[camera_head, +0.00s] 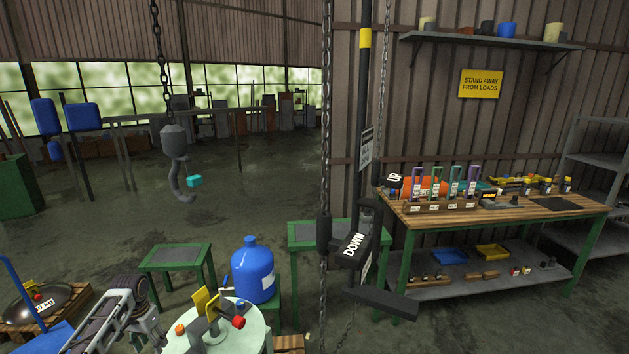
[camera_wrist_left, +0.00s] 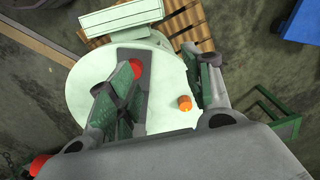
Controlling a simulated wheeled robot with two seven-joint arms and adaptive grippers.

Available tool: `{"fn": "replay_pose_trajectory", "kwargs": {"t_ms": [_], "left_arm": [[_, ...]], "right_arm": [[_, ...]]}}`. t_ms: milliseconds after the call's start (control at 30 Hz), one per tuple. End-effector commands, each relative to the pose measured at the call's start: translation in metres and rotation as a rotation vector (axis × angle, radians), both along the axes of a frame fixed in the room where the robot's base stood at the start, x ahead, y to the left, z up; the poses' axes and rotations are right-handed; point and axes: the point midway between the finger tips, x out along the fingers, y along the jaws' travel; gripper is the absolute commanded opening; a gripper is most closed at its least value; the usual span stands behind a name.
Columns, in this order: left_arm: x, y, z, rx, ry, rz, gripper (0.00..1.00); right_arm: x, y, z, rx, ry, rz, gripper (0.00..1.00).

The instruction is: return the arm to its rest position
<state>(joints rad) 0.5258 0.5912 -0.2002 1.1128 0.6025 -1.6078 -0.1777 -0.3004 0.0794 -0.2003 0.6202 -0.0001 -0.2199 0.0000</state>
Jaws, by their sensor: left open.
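My left gripper (camera_head: 152,322) is low at the left in the head view, just left of a pale round-topped stand (camera_head: 255,338). In the left wrist view the gripper (camera_wrist_left: 165,85) has its two green-and-grey fingers spread wide over the pale round top (camera_wrist_left: 88,75), with nothing held between them. A small orange ball-like piece (camera_wrist_left: 185,103) lies on that top near the right finger. A red knob (camera_wrist_left: 136,67) shows beside the left finger, partly hidden by it. My right gripper is not in view.
A blue jug (camera_head: 253,270) stands behind the round top. A low green stool (camera_head: 175,257) is behind the gripper. A dark dish on a pallet (camera_head: 62,325) is at far left. A hanging control post (camera_head: 355,240) and chains are at centre. A workbench (camera_head: 500,215) is at right.

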Motion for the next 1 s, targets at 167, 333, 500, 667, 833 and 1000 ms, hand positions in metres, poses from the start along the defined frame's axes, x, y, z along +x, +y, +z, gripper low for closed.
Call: {"fn": "replay_pose_trajectory", "kwargs": {"t_ms": [167, 333, 500, 667, 833, 1000], "left_arm": [[-0.004, -0.012, -0.007, 0.005, -0.001, -0.019, 0.5], [-0.01, -0.026, -0.014, 0.014, -0.003, -0.042, 0.5], [-0.02, -0.048, -0.026, 0.022, -0.006, -0.075, 0.5], [-0.035, -0.079, -0.039, 0.031, -0.016, -0.117, 0.5], [-0.057, -0.114, -0.051, 0.037, -0.033, -0.161, 0.5], [-0.08, -0.147, -0.059, 0.038, -0.054, -0.194, 0.5]], "right_arm": [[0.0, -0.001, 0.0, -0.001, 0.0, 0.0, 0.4], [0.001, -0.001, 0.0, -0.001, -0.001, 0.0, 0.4], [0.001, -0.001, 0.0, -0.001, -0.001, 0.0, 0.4], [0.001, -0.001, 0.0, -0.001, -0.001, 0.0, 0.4], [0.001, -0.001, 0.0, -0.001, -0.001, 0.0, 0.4], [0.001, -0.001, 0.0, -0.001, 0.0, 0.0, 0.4]]}}
